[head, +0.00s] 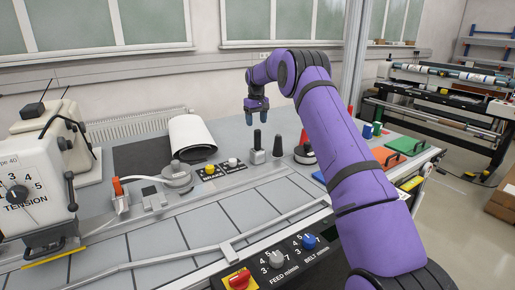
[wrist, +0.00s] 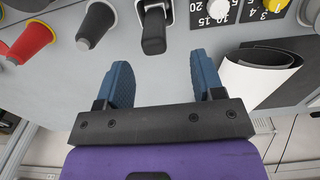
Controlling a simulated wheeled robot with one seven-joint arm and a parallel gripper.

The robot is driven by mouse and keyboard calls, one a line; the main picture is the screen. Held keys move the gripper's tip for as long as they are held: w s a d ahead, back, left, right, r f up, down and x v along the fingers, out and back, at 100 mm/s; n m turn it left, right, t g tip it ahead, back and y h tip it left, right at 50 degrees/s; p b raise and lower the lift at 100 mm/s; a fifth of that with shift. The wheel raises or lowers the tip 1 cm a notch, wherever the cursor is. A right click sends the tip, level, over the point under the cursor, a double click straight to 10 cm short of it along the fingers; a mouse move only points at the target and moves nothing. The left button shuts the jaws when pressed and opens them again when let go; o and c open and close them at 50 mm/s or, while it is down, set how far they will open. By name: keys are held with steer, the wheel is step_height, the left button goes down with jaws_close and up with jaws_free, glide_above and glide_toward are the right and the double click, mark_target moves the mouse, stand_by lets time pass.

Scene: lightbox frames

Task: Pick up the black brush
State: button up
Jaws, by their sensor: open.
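My gripper (head: 256,118) hangs fingers down over the back of the bench. In the wrist view my gripper (wrist: 161,75) is open, with nothing between its blue fingers. A black upright handle on a metal block (head: 257,150) stands below it. That handle also shows in the wrist view (wrist: 153,32), just beyond the fingers. A dark tapered piece (head: 278,146) stands right of it; in the wrist view the dark piece (wrist: 95,25) is left of the handle. No bristles show, so I cannot tell which black thing is the brush.
A red-and-dark cone (head: 304,152) stands farther right, with blue and green spools (head: 377,128) beyond. A white roll (head: 192,135) lies at left, near yellow and white knobs. Coloured boards (head: 385,157) lie at the right end. The grey tiled front surface (head: 200,232) has free room.

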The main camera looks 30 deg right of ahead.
mark_target(257, 135)
steer(key=shift+w+d+f, duration=0.1)
steer(key=shift+d+f, duration=0.1)
steer(key=shift+f, duration=1.75)
steer(key=shift+w+d+f, duration=0.1)
steer(key=shift+d+f, duration=0.1)
steer(key=shift+f, duration=1.75)
steer(key=c, duration=1)
